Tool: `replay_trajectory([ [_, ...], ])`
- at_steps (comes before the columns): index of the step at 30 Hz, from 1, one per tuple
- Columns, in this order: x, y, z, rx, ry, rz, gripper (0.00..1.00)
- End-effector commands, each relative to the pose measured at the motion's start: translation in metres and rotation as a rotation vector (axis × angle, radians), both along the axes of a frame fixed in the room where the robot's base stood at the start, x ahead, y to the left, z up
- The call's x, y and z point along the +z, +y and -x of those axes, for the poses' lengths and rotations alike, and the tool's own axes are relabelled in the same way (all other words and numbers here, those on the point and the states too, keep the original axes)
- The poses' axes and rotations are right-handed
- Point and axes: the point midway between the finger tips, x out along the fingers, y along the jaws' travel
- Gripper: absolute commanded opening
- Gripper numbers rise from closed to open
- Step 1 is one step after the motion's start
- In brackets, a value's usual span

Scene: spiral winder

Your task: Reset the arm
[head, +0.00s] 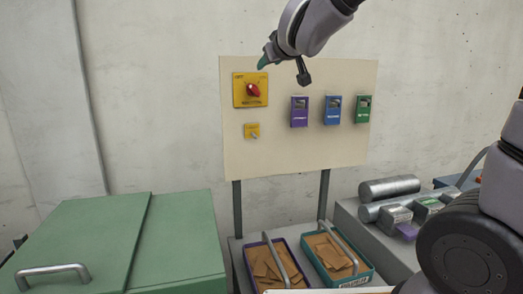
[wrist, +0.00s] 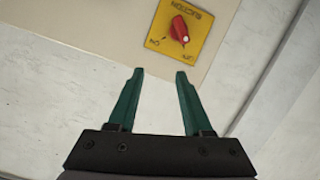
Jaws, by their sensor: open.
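My gripper (wrist: 160,76) has two green fingers, spread apart with nothing between them in the wrist view. In the head view my gripper (head: 264,61) shows at the end of my grey arm, near the top of a cream panel (head: 290,155). A yellow plate (head: 238,101) with a red rotary knob (head: 254,90) is on the panel, just below and left of the gripper. The knob also shows in the wrist view (wrist: 180,27), beyond the fingertips and apart from them.
A small yellow switch plate (head: 252,131) is below the knob. Purple (head: 299,112), blue (head: 333,110) and green (head: 363,109) boxes hang to the right. Two bins of brown pieces (head: 272,266) (head: 330,250) stand below. A green cabinet (head: 110,240) is at left. Metal cylinders (head: 389,187) lie at right.

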Motion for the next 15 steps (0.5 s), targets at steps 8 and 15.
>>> replay_trajectory([
  [8,-0.003,-0.08,0.04,0.029,0.262,-0.303,0.5],
  [15,-0.048,-0.164,0.111,-0.187,0.596,-0.468,0.5],
])
